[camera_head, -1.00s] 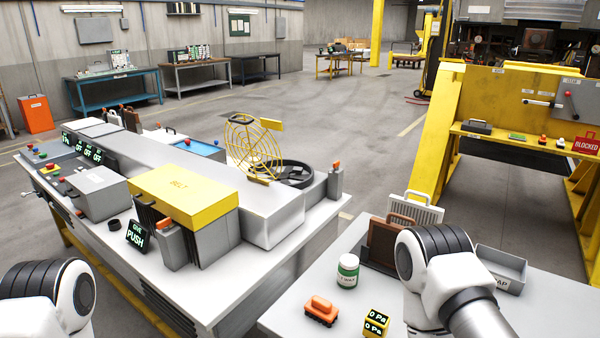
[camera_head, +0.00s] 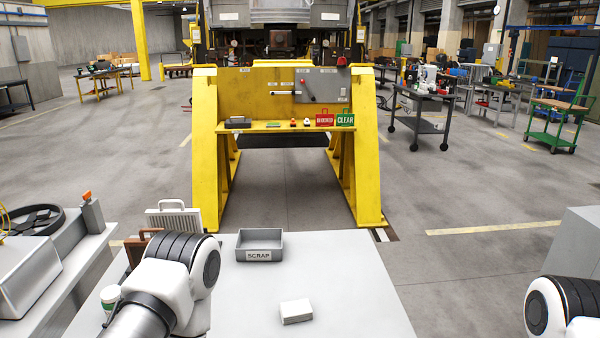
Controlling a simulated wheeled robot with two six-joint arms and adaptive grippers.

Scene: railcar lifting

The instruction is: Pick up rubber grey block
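A pale grey, almost white block (camera_head: 296,311) lies alone on the light grey table (camera_head: 352,262) in front of me, right of my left arm. It is the nearest match to the rubber grey block; I cannot tell its material. My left arm comes in from the lower left over the table, apart from the block. My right arm shows only at the lower right edge, clear of the table. Neither gripper is in view. Nothing visible touches the block.
A grey SCRAP tray (camera_head: 260,247) stands behind the block. A pale ribbed case (camera_head: 180,219) and a green-and-white jar (camera_head: 110,297) are partly hidden by my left arm. The yellow stand (camera_head: 210,150) is beyond the table. The table's right part is bare.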

